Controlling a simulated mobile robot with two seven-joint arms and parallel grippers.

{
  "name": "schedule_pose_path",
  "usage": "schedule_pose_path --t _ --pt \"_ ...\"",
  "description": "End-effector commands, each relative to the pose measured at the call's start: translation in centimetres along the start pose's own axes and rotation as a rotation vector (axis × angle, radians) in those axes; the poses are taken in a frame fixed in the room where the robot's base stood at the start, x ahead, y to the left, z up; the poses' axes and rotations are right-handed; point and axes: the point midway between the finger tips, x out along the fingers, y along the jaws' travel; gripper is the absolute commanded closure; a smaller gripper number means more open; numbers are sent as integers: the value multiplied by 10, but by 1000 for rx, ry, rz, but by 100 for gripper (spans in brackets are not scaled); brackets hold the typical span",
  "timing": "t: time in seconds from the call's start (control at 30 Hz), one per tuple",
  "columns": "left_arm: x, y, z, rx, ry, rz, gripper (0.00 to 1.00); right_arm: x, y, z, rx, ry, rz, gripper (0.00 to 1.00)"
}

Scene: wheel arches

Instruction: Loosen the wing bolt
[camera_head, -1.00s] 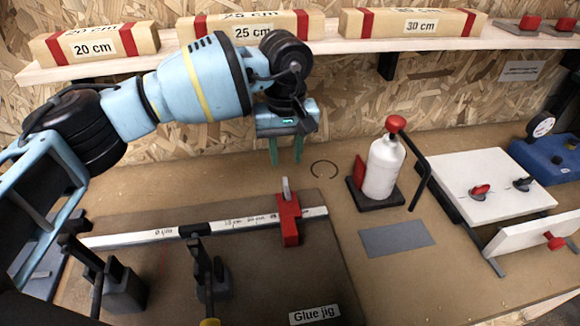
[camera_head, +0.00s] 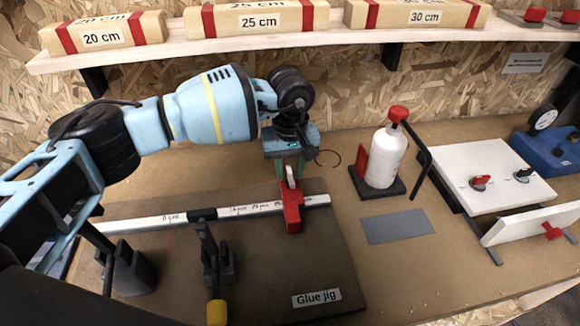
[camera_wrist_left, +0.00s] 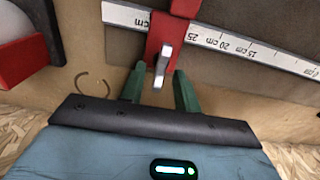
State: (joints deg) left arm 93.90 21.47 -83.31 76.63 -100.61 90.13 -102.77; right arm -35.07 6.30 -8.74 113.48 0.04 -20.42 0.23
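A red stop (camera_head: 292,212) sits across the white centimetre rail (camera_head: 255,210) of the glue jig. Its grey wing bolt (camera_head: 290,177) stands up at the back end of the stop. In the left wrist view the wing bolt (camera_wrist_left: 162,65) points toward my gripper. My left gripper (camera_head: 290,166) is just behind and above it, pointing down. In the left wrist view its green fingers (camera_wrist_left: 159,85) are apart, one on each side of the wing bolt's near end, with gaps showing. Whether they touch it lower down is hidden. My right gripper is not in view.
A white bottle with a red cap (camera_head: 385,158) stands on a dark base to the right, beside a black bent bar. Black clamps (camera_head: 218,262) stand in front of the rail. A shelf (camera_head: 350,38) with wooden blocks runs above my arm. A thin ring (camera_head: 328,158) lies behind the jig.

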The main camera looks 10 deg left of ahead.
Motion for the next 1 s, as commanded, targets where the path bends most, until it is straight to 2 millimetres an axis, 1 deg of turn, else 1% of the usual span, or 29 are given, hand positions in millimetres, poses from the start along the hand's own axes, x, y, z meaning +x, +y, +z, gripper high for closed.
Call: schedule_pose_path --t 0.1,0.33,0.73,0.87,1.0 --pt "0 0 0 0 0 0 70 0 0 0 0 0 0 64" --pt "0 0 0 0 -1 0 100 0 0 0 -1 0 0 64" --pt "-1 0 0 -36 -1 0 100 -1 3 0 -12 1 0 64" --pt "-1 0 0 -95 -1 0 100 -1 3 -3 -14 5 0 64" --pt "-1 -1 0 -194 -1 0 100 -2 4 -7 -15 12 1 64"
